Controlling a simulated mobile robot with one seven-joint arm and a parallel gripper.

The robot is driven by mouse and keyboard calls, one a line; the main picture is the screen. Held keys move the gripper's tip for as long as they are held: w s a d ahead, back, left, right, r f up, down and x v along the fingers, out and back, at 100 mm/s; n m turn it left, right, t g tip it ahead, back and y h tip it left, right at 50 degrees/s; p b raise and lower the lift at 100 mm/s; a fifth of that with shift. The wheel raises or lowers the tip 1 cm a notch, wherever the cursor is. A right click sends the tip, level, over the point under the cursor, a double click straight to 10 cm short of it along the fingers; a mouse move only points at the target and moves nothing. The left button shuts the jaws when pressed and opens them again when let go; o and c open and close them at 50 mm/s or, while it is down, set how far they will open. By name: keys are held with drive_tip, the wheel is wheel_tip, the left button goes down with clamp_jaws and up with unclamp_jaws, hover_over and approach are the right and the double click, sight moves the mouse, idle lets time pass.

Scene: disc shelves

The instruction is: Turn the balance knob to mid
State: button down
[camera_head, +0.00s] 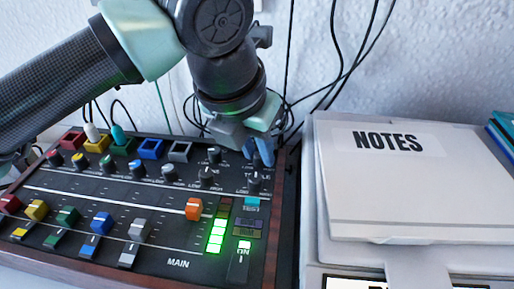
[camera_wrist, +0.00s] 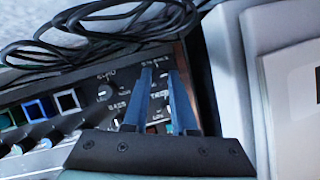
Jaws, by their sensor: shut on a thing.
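The mixing console (camera_head: 60,180) lies at the lower left in the head view. My gripper (camera_head: 262,155) reaches down over its top right corner. In the wrist view, my gripper's blue fingers (camera_wrist: 161,70) converge on the top right knob spot, shut on the balance knob. The fingers hide that knob, so its pointer cannot be read. The echo knob (camera_wrist: 104,92) is to the left of the fingers. The treble knob (camera_head: 254,181) is just in front of them, and the bass knob (camera_head: 206,177) is to its left.
Colored faders (camera_head: 101,222) and an orange main fader (camera_head: 193,209) stand on the console. Green level lights (camera_head: 215,238) are lit. A white box marked NOTES (camera_head: 400,200) stands close on the right. Black cables (camera_wrist: 110,25) lie behind the console, close to the fingers.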

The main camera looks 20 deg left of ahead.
drive_tip(key=n+b, duration=0.1)
drive_tip(key=n+y+b, duration=0.1)
drive_tip(key=n, duration=0.1)
drive_tip(key=n+y+b, duration=0.1)
drive_tip(key=n, duration=0.1)
drive_tip(key=shift+d+f+b, duration=0.15)
drive_tip(key=shift+d+b, duration=0.1)
drive_tip(key=shift+b, duration=0.15)
drive_tip(key=n+b, duration=0.1)
drive_tip(key=n, duration=0.1)
drive_tip(key=n+g+y+b, duration=0.1)
drive_tip(key=n, duration=0.2)
drive_tip(key=shift+w+d+g+y, duration=0.15)
drive_tip(key=shift+g+y, duration=0.15)
drive_tip(key=shift+n, duration=0.3)
drive_tip(key=c, duration=1)
unclamp_jaws()
drive_tip(key=shift+r, duration=0.2)
